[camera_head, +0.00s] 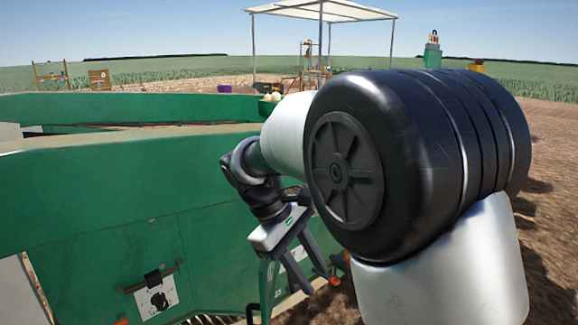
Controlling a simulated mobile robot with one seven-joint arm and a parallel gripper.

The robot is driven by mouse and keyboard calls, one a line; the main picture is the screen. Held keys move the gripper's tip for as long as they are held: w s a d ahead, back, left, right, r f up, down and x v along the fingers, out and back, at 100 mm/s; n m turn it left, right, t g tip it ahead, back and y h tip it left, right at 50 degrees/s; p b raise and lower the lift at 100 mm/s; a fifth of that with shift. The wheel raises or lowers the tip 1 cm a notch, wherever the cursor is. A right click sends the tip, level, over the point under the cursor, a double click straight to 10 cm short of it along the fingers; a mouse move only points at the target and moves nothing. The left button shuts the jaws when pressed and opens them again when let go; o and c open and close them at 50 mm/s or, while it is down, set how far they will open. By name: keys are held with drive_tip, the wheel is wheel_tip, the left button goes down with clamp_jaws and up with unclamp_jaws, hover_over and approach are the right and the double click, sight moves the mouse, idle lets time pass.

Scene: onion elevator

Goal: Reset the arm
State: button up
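My arm reaches forward from the right of the picture, and its large black and white joint fills much of the right half. My gripper (300,278) hangs below the wrist near the lower middle, pointing down. Its two dark fingers are spread apart, and I see nothing held between them. It is in front of the green machine wall, and I cannot tell the exact gap between them.
A green machine (110,235) with high walls fills the left side. A control plate with a black knob (158,299) is on its lower wall. Pale onions (272,97) show behind the arm. A white canopy (322,10) stands farther back. Bare soil (553,190) lies at right.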

drive_tip(key=s+d+r+m+t+y, duration=0.3)
drive_tip(key=s+d+m, duration=0.2)
drive_tip(key=s, duration=0.4)
drive_tip(key=s+d+r+m+t+y, duration=0.25)
drive_tip(key=s+d+m, duration=0.25)
drive_tip(key=s, duration=0.4)
wheel_tip(320, 180, up, 28)
drive_tip(key=p, duration=2.8)
drive_tip(key=shift+w+a, duration=0.15)
drive_tip(key=shift+a, duration=0.1)
